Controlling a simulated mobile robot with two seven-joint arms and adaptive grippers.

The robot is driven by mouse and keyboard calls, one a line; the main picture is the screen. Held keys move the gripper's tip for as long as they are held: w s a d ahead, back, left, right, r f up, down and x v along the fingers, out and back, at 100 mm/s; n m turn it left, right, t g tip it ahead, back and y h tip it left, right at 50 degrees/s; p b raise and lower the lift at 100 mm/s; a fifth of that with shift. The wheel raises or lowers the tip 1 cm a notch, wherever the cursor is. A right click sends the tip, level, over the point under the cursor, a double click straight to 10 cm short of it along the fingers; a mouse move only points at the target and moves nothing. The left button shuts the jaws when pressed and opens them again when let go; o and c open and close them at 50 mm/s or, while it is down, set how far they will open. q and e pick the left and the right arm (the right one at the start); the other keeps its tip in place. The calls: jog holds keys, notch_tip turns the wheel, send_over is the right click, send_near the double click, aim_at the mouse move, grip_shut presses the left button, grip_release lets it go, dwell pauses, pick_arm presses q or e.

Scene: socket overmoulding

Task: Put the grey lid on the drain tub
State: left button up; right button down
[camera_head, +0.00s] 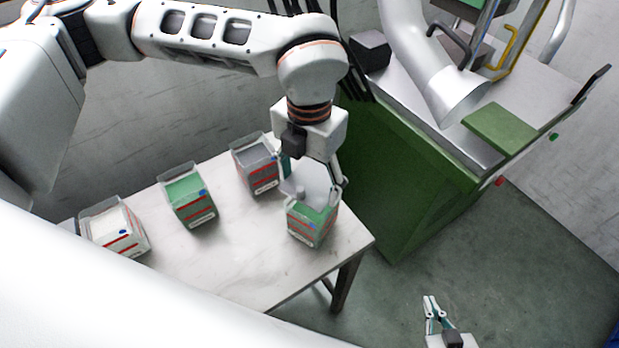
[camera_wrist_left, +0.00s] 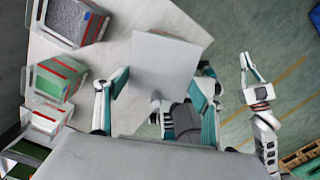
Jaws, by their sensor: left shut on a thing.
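My left gripper (camera_head: 311,178) is shut on the grey lid (camera_head: 313,190), a flat square plate with a small knob. The lid also shows in the left wrist view (camera_wrist_left: 165,62), between the two fingers. It is over the tub (camera_head: 312,228) at the right end of the table, which has green content and red-striped labels. I take this for the drain tub. The lid looks tilted there; whether it touches the rim I cannot tell. In the left wrist view the lid hides that tub. My right gripper (camera_head: 432,305) is low at the front right, away from the table.
A grey-filled tub (camera_head: 255,165), a green-filled tub (camera_head: 189,200) and a white-filled tub (camera_head: 118,230) stand on the pale table (camera_head: 250,262). A green machine (camera_head: 410,180) with a metal top stands close to the table's right end. The table's front middle is clear.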

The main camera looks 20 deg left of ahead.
aim_at(309, 187)
pick_arm(q)
jog(key=shift+f+b, duration=1.35)
jog(key=shift+f, duration=0.5)
jog(key=shift+f+b, duration=0.35)
jog(key=shift+f, duration=0.3)
jog(key=o, duration=1.2)
notch_tip(309, 187, up, 12)
jog(key=shift+r, duration=0.1)
